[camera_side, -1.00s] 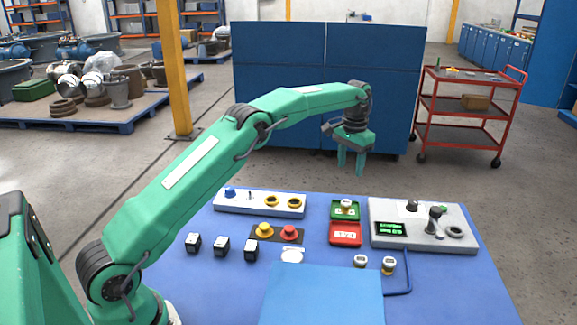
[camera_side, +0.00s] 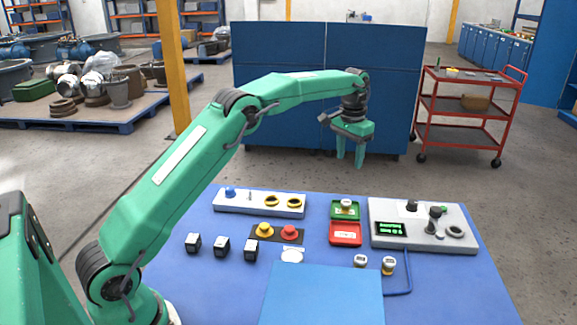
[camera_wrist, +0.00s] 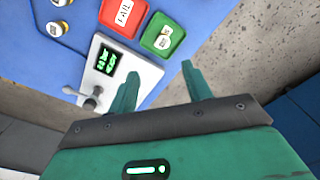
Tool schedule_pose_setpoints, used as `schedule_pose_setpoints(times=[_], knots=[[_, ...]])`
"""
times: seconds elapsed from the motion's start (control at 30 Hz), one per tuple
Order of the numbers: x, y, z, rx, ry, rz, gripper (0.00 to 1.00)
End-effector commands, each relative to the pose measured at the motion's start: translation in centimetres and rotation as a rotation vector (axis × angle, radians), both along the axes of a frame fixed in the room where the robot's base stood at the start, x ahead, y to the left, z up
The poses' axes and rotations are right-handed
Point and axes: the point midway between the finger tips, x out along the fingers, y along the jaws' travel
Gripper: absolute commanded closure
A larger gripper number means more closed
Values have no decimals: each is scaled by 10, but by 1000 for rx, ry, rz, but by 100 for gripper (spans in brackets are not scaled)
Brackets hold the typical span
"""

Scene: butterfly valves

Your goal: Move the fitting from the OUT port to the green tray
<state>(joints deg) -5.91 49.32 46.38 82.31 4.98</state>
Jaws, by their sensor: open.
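The green tray (camera_side: 336,216) lies on the blue table behind the red tray. A grey test box (camera_side: 390,243) with a lit screen, dark knob, lever and dark ring stands to the right. I cannot read an OUT label or make out a fitting in a port there. My gripper (camera_side: 350,156) is open and empty, raised in the air beyond the trays; its fingers also show in the wrist view (camera_wrist: 158,76).
The red tray (camera_side: 345,240) sits in front of the green one. Two more fittings (camera_side: 360,260) (camera_side: 388,265) stand near a blue panel (camera_side: 325,295). Black blocks (camera_side: 222,246), yellow and red buttons (camera_side: 278,233) and a white strip (camera_side: 235,205) are left.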

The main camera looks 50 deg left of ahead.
Motion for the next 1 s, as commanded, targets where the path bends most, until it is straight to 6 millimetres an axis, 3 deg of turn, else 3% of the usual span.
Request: schedule_pose_setpoints(times=[0.2, 0.5, 0.73, 1.0], knots=[[-29, -10, 45, 4, -51, -3, 50], [-82, -23, 93, 9, -121, -5, 50], [-130, -33, 118, 10, -175, -7, 50], [-191, -43, 134, 11, -239, -9, 50]])
